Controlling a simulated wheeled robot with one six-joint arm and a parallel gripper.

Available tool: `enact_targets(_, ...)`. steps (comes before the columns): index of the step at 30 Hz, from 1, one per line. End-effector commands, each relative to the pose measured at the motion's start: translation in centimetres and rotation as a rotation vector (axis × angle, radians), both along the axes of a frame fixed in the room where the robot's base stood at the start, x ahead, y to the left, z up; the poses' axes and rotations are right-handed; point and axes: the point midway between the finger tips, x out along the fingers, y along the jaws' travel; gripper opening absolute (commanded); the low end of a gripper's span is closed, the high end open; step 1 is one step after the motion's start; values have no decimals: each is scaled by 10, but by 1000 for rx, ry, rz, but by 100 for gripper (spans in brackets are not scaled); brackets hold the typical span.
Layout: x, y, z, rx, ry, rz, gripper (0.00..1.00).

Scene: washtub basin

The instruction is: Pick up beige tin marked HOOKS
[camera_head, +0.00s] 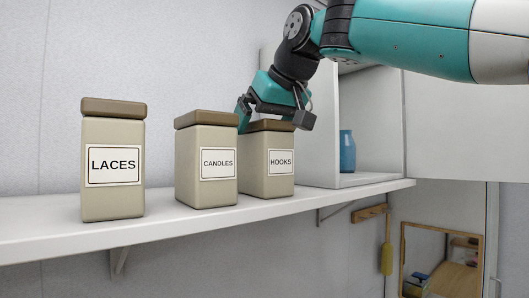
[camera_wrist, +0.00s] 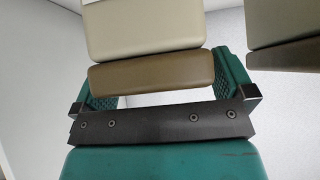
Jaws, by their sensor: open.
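The beige tin marked HOOKS (camera_head: 267,176) stands upright on the white shelf in the head view, the rightmost of three lookalike tins with brown lids. The fingers are on either side of the lid. I cannot tell whether they touch it.
The tin marked CANDLES (camera_head: 207,172) stands close to the left, and the tin marked LACES (camera_head: 113,165) farther left. The white shelf (camera_head: 160,230) carries them. An open white cabinet with a blue bottle (camera_head: 347,151) is at the right. A second tin (camera_wrist: 285,25) shows at the wrist view's right edge.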

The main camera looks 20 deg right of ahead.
Motion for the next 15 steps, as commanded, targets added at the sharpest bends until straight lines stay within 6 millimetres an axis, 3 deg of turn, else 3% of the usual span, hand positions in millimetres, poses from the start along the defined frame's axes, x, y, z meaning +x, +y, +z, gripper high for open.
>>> enact_targets(7, 1, 0, -1, 0, -2, 0, 98)
enact_targets(15, 1, 0, -1, 0, -2, 0, 36)
